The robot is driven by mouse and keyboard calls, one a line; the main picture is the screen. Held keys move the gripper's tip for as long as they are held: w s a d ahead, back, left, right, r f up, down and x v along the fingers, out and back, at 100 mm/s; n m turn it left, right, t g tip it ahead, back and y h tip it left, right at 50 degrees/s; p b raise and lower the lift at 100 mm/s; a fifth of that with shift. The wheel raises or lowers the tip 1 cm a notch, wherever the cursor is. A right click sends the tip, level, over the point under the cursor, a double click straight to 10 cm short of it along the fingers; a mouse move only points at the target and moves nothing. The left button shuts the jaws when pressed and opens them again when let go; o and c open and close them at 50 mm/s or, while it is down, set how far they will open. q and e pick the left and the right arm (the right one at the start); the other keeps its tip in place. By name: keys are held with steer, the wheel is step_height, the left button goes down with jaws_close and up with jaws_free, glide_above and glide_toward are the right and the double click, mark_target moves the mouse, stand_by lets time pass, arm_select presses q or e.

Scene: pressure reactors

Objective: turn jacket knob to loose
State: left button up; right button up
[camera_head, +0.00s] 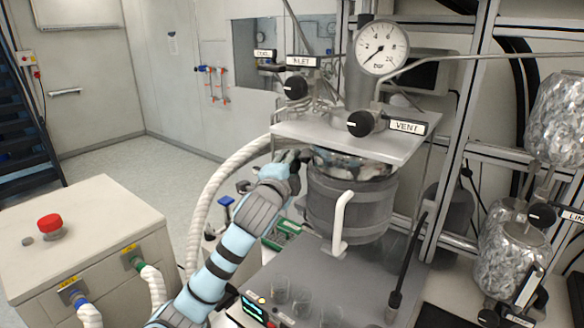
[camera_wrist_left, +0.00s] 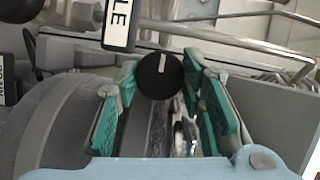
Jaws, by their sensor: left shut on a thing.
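A round black knob (camera_wrist_left: 160,76) with a white pointer line sits between the fingertips of my left gripper (camera_wrist_left: 161,84) in the left wrist view. The teal-padded fingers are on either side of it, and the gripper is shut on it. The pointer line stands nearly upright in that picture. In the head view my left gripper (camera_head: 292,160) is at the left side of the grey jacketed vessel (camera_head: 362,205), just below the metal top plate (camera_head: 345,135). The gripped knob is hidden there. My right gripper is not in view.
The INLET knob (camera_head: 295,87), VENT knob (camera_head: 360,123) and pressure gauge (camera_head: 382,47) are above the plate. A white handle (camera_head: 341,222) juts from the vessel front. A white hose (camera_head: 215,190) curves behind my arm. A partly cut-off label (camera_wrist_left: 121,22) hangs near the fingers.

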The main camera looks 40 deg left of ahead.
arm_select(q)
steer(key=shift+f, duration=0.1)
steer(key=o, duration=0.9)
steer(key=shift+a, duration=0.1)
steer(key=v, duration=0.7)
steer(key=shift+s, duration=0.3)
steer(key=shift+w, duration=0.1)
